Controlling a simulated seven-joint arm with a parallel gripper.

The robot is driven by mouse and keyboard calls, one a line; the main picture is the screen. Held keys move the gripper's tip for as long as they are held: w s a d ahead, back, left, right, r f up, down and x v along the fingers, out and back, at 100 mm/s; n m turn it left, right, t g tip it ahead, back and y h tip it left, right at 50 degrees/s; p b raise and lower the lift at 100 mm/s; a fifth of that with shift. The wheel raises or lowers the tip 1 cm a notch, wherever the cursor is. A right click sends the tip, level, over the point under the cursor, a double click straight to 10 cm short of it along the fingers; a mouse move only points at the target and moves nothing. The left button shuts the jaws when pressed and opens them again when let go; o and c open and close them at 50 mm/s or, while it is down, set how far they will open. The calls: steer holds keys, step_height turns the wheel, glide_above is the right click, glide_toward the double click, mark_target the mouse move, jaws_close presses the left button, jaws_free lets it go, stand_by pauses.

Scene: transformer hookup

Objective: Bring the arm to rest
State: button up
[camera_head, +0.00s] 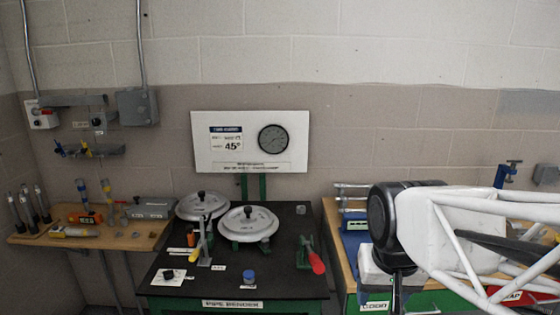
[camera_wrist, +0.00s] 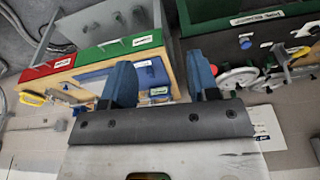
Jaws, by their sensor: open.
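My arm (camera_head: 470,235) reaches in from the right edge of the head view, with white links and a dark round joint. It is in front of the right-hand workbench and hides much of it. My gripper (camera_wrist: 160,67) shows in the wrist view with two blue-grey fingers set wide apart. It is open, and nothing is held between the fingers. I cannot make out its fingertips in the head view.
A black-topped pipe bender table (camera_head: 285,285) with two round white dies (camera_head: 248,222) stands in the middle. A wooden shelf (camera_head: 90,238) with tools is at left. The right workbench (camera_head: 333,220) carries a blue tray (camera_wrist: 135,74).

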steer(key=s+d+f, duration=0.1)
steer(key=s+f, duration=0.1)
steer(key=s, duration=0.3)
steer(key=shift+s+d+f+n, duration=0.3)
steer(key=shift+f+n, duration=0.1)
stand_by(1.8)
